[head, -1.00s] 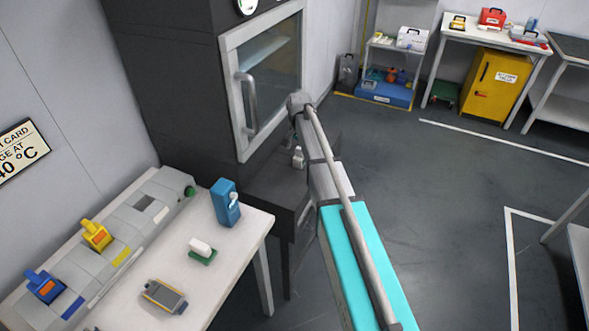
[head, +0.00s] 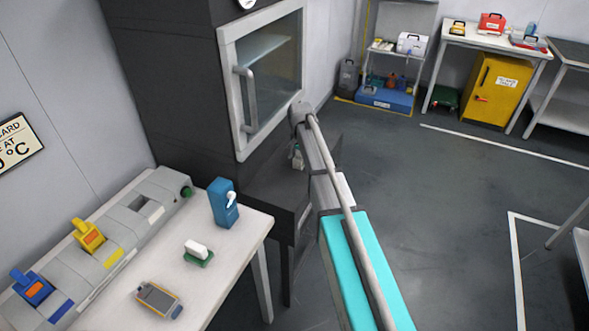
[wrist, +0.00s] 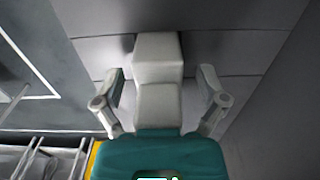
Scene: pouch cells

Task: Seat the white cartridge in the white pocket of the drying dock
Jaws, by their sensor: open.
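The grey drying dock (head: 120,222) lies along the back of the white table at left. A blue cartridge (head: 33,288) and a yellow cartridge (head: 88,236) stand in it. The opening toward its green-knob end, the pocket (head: 153,210), looks empty. I cannot surely identify the white cartridge. In the wrist view my gripper (wrist: 160,82) is open, its two fingers spread either side of a pale stepped block (wrist: 158,65). I cannot tell whether that block is the cartridge; the fingers look apart from it. In the head view my arm hides most of the gripper.
On the table (head: 212,290) are a blue box (head: 223,203), a small white block on a green base (head: 198,252) and a grey handheld device (head: 158,298). A dark oven (head: 170,80) stands behind. Open floor (head: 440,210) lies to the right.

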